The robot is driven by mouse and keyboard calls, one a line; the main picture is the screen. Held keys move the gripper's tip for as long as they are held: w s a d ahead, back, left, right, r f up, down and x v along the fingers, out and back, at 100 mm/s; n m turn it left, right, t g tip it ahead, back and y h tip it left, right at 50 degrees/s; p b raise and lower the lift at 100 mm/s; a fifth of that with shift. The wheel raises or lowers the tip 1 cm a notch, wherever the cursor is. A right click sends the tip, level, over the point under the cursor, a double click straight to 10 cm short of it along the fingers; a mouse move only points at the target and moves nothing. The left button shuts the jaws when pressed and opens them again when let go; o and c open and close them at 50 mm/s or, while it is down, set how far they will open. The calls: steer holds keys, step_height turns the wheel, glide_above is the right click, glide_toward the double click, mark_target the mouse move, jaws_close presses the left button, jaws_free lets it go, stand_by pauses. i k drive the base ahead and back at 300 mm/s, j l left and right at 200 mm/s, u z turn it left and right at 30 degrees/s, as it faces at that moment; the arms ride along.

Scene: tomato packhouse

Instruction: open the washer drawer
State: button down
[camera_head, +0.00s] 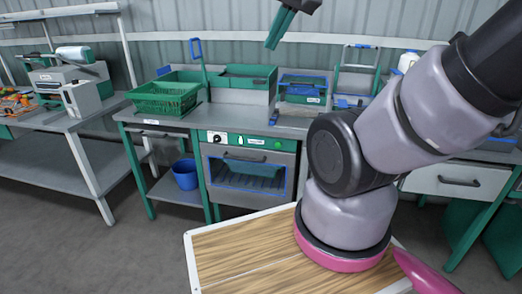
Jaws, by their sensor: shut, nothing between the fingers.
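The washer (212,137) stands under the middle of the counter, with a green control strip carrying a knob and a green button. Below the strip is its metal front (211,165), with a dark bar handle (245,157) and a blue-edged window. This front looks closed, flush with the body. I cannot tell whether it is a drawer or a door. My gripper (273,42) is at the top of the view, its green fingers pointing down and shut with nothing held. It appears well above the handle and apart from it.
A green basket (165,98), a sink-like basin (245,77) and a blue-framed box (303,90) are on the counter. A blue bucket (186,174) sits on the shelf left of the washer. Another handled drawer (459,175) is at right. Floor before the washer's left side is clear.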

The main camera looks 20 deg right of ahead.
mark_target(218, 177)
steer(key=i+j+z, duration=0.25)
steer(key=i, duration=0.25)
steer(key=i+j+z, duration=0.3)
steer(key=i+j, duration=0.05)
steer(key=i, duration=0.1)
